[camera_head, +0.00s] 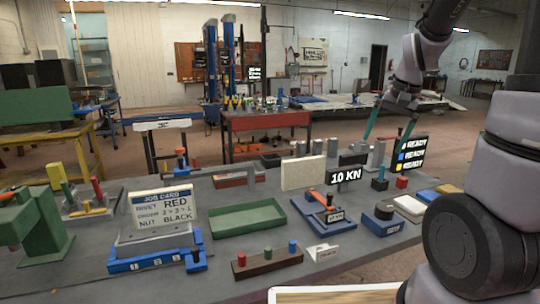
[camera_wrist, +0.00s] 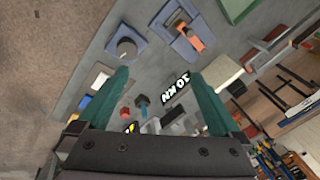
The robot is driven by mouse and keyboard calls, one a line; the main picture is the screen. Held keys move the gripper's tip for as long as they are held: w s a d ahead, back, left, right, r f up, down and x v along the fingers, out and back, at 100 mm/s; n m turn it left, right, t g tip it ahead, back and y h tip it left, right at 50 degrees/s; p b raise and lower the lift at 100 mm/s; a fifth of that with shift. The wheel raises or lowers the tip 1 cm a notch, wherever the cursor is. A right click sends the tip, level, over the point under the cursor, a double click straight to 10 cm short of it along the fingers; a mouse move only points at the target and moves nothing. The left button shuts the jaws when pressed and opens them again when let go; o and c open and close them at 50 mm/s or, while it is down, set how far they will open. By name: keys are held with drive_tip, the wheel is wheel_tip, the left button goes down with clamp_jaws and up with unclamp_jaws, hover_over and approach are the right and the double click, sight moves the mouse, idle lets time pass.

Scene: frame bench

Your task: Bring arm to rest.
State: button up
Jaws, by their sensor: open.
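My gripper (camera_head: 387,137) hangs in the air over the right back part of the grey bench (camera_head: 100,291), at the end of my raised arm. Its two teal fingers are spread apart and point down in the head view. In the wrist view my gripper (camera_wrist: 160,76) is also open, with nothing between the fingers. Part of my arm fills the right side of the head view.
Below lie a 10 KN sign (camera_head: 346,177), a READY panel (camera_head: 411,154), a blue fixture (camera_head: 322,214) and a green tray (camera_head: 249,219). A job card (camera_head: 162,208) stands at left. A brown block (camera_head: 267,262) with coloured pegs is in front.

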drive_tip(key=s+a+r+n+t, duration=0.2)
drive_tip(key=s+a+r+t, duration=0.2)
drive_tip(key=s+a+r, duration=0.3)
drive_tip(key=s+r, duration=0.5)
drive_tip(key=s, duration=0.2)
drive_tip(key=shift+s+y, duration=0.3)
drive_tip(key=shift+s, duration=0.1)
drive_tip(key=shift+d, duration=0.1)
idle(1.1)
